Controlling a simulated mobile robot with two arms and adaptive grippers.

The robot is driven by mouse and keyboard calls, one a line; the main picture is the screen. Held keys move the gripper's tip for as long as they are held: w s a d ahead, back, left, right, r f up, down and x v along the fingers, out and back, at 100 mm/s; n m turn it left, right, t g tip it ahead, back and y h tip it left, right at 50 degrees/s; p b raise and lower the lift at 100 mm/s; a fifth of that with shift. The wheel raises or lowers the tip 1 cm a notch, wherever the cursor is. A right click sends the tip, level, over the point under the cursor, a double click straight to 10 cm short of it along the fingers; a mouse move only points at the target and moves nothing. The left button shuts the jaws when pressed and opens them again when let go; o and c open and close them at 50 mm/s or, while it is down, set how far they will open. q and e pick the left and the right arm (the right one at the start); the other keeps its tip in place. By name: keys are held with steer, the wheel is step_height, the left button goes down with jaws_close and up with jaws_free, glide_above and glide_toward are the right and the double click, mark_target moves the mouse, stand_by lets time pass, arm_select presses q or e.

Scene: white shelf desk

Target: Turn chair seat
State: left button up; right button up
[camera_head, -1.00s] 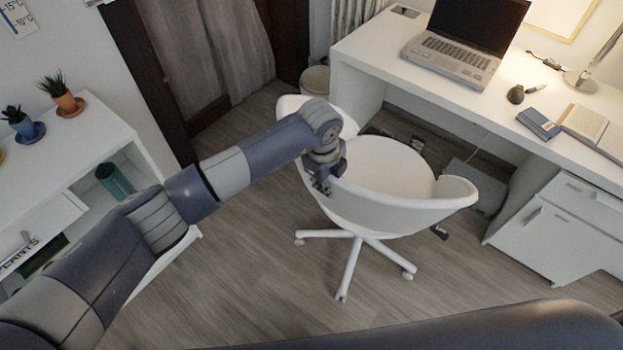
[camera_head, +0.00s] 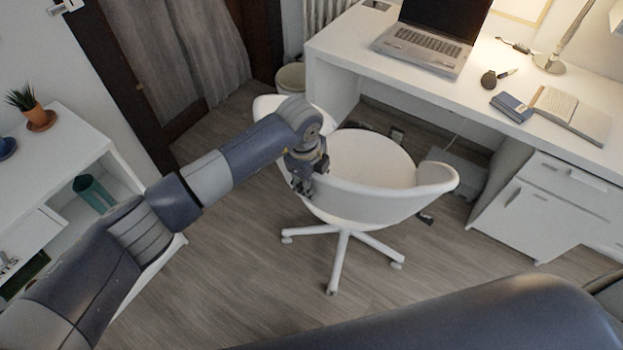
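The white swivel chair (camera_head: 375,204) stands on the wooden floor in front of the desk, on a white star base with casters. Its low curved back faces me and its round seat (camera_head: 372,160) shows behind the back's rim. My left gripper (camera_head: 303,188) is at the left part of the backrest, pointing down at its rim. I cannot tell whether its fingers touch or pinch the rim. My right gripper is out of view; a dark arm part of mine crosses the bottom of the picture.
The white desk (camera_head: 350,62) behind the chair holds a laptop (camera_head: 428,42), a lamp, books and a dark mouse-like object. A drawer cabinet (camera_head: 545,215) stands at the right. A white shelf (camera_head: 75,150) with a potted plant (camera_head: 30,105) is at the left. Floor in front of the chair is clear.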

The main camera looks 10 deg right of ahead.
arm_select(q)
steer(key=r, duration=0.4)
steer(key=s+a+r, duration=0.1)
steer(key=r, duration=0.6)
steer(key=shift+s+a+r, duration=0.2)
steer(key=shift+a+r, duration=0.05)
steer(key=shift+r, duration=0.15)
steer(key=shift+s+f, duration=0.1)
